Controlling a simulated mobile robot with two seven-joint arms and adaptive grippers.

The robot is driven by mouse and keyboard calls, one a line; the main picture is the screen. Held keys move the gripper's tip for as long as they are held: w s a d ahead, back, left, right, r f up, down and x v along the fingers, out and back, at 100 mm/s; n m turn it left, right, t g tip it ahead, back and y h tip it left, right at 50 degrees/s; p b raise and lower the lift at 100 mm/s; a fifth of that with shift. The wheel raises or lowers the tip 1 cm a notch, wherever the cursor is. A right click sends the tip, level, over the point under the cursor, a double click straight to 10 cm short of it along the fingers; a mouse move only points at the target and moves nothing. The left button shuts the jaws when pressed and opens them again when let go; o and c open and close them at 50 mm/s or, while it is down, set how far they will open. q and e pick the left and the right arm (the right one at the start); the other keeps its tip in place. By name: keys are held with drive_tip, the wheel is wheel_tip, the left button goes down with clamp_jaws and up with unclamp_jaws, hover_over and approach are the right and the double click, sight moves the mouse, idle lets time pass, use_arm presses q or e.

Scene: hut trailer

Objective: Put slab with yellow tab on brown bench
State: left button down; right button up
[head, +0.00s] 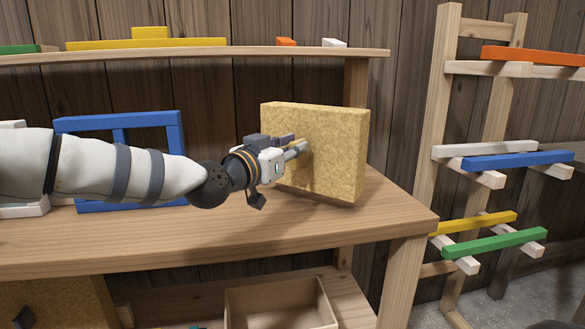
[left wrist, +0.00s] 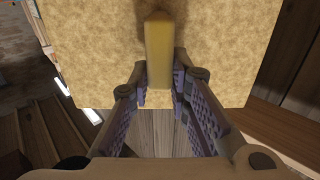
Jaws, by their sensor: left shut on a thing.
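The slab (head: 335,150) is a thick, tan, cork-like block standing almost upright over the right part of the brown bench (head: 230,245). Its yellow tab (left wrist: 158,48) sticks out from the face towards my gripper, between the fingers in the left wrist view. My left gripper (head: 300,148) is shut on this tab. The slab (left wrist: 90,50) fills the upper part of the wrist view. I cannot tell whether its lower edge touches the bench top. My right gripper is not in view.
A blue frame (head: 180,130) stands on the bench at the left, behind my arm. A shelf (head: 250,54) with coloured bars runs above. A rack (head: 435,125) with coloured bars stands to the right. An open box (head: 280,292) sits below. The bench front is clear.

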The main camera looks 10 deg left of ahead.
use_arm(q)
wheel_tip(320, 180, down, 4)
drive_tip(key=shift+w+d+r, duration=0.15)
drive_tip(key=shift+r, duration=0.1)
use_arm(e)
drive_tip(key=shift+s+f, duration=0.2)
use_arm(q)
drive_tip(key=shift+f, duration=0.15)
drive_tip(key=c, duration=1.5)
unclamp_jaws()
drive_tip(key=shift+s+r, duration=0.25)
drive_tip(key=p, duration=0.2)
approach(293, 163)
drive_tip(key=shift+v, duration=0.8)
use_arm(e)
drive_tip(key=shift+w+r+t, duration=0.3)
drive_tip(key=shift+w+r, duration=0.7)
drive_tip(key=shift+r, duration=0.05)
